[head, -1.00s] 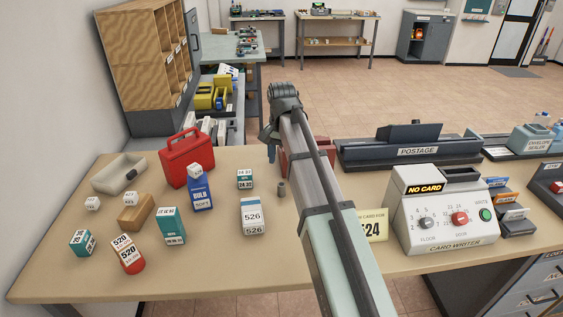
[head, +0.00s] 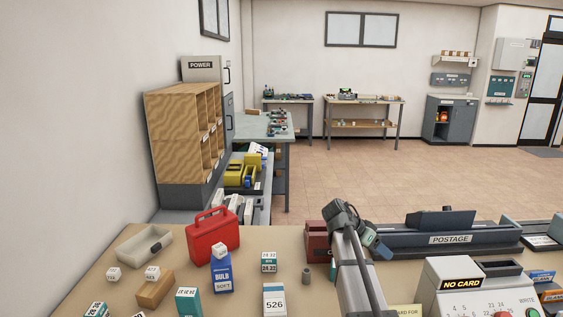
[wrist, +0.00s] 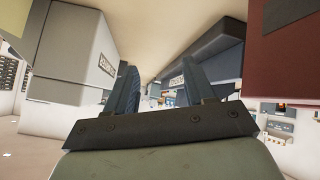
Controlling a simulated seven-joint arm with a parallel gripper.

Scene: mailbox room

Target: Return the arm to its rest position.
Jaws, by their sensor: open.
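My gripper (head: 378,246) shows in the head view at the end of my arm, above the back of the tan table (head: 245,277), in front of the grey postage machine. It points to the right and downward. In the wrist view my gripper (wrist: 162,80) shows two dark fingers standing apart with nothing held between them.
The postage machine (head: 450,240) stands right of my gripper and a dark red box (head: 317,240) to its left. The card writer (head: 455,285) is at front right.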

